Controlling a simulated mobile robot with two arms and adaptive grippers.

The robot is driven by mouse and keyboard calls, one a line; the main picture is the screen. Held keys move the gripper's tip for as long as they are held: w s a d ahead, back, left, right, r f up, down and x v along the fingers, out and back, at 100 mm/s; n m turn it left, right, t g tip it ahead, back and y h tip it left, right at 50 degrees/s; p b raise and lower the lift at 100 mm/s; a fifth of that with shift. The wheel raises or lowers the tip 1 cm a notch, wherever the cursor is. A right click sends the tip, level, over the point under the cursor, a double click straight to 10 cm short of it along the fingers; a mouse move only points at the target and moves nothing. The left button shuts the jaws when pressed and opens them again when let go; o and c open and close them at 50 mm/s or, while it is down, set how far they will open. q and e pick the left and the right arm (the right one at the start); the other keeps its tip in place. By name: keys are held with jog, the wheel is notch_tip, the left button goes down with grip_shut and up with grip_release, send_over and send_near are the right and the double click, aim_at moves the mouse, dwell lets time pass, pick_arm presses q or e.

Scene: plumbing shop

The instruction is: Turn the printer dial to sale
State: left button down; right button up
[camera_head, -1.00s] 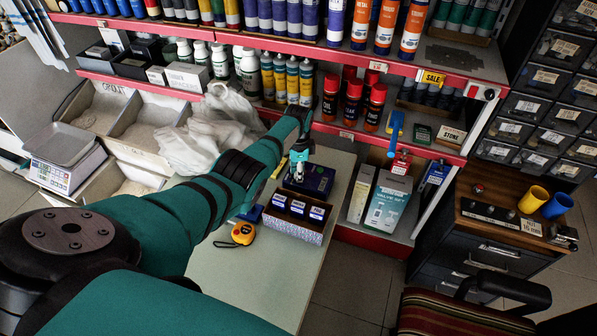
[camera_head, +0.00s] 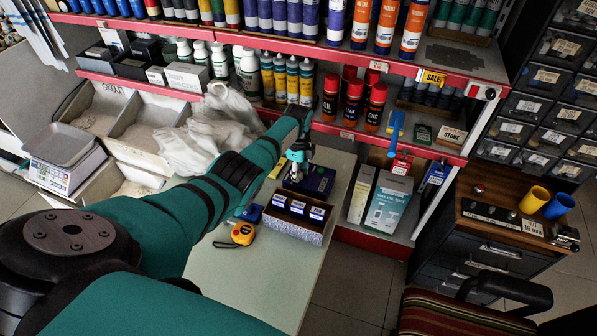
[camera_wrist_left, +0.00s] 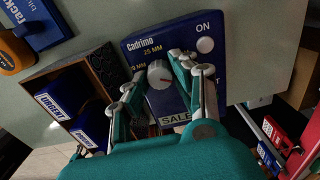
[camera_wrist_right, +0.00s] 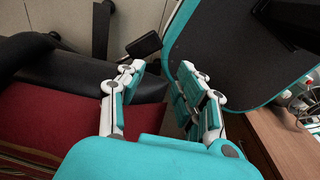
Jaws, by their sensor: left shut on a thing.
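The printer (camera_head: 320,181) is a blue box on the pale counter, labelled Cadrimo. In the left wrist view, the printer face (camera_wrist_left: 216,62) shows a white ON button at the upper right, a "25 MM" mark and a "SALE" label (camera_wrist_left: 175,119) at its lower edge. The round grey dial (camera_wrist_left: 158,72) has a red pointer mark; its exact setting is hard to tell. My left gripper (camera_head: 296,172) reaches down onto the printer, its fingers on either side of the dial and shut on it. My right gripper (camera_wrist_right: 160,82) is open and empty, away from the printer.
A patterned box (camera_head: 294,229) with several blue packets stands close beside the printer. A yellow tape measure (camera_head: 243,233) lies on the counter (camera_head: 255,272). The red-edged shelf (camera_head: 350,135) with cans is just behind. A striped chair (camera_head: 455,316) is at lower right.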

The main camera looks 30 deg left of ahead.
dwell(0.3)
pick_arm(q)
jog(key=c, duration=1)
grip_release()
jog(key=shift+r, duration=0.1)
notch_tip(320, 180, up, 12)
jog(key=shift+f, duration=0.1)
